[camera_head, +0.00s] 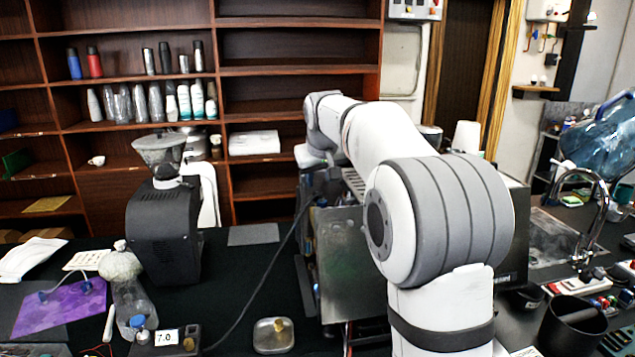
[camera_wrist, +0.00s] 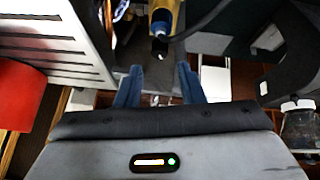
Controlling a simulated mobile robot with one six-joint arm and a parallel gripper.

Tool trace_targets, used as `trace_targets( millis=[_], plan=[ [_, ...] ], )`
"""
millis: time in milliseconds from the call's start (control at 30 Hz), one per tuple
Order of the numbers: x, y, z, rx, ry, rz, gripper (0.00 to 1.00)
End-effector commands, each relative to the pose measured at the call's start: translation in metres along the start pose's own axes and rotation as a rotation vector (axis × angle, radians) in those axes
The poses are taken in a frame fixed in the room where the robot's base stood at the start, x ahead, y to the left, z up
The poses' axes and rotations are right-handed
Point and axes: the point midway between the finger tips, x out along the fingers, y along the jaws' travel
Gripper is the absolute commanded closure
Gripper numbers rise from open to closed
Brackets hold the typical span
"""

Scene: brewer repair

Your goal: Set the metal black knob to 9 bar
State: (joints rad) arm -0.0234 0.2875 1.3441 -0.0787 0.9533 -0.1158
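My gripper (camera_wrist: 159,70) shows in the wrist view as two blue fingers set well apart, with nothing held between them. Beyond the fingertips is a yellow fitting (camera_wrist: 166,15) with a blue collar and a small black tip (camera_wrist: 159,47); I cannot tell whether this is the metal black knob. In the head view my arm reaches back over the steel brewer (camera_head: 340,255), and its wrist end is at the brewer's far left side. The fingers are hidden there. No knob scale is readable.
A black grinder (camera_head: 163,230) stands left of the brewer. A cable (camera_head: 262,283) runs across the dark counter. A bottle (camera_head: 130,300) and a small metal dish (camera_head: 273,335) stand in front. A tap (camera_head: 597,215) is at right. In the wrist view a red object (camera_wrist: 18,95) is at left.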

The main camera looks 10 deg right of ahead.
Motion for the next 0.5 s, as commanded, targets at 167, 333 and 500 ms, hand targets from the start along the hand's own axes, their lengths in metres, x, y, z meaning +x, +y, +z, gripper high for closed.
trace_targets(
  millis=[167,333,500],
  plan=[
    [0.015,0.0,-0.002,-0.002,0.0,0.001,0.65],
    [0.041,0.0,-0.002,-0.002,-0.001,0.0,0.65],
    [0.064,0.001,-0.002,-0.001,-0.001,0.001,0.65]
  ],
)
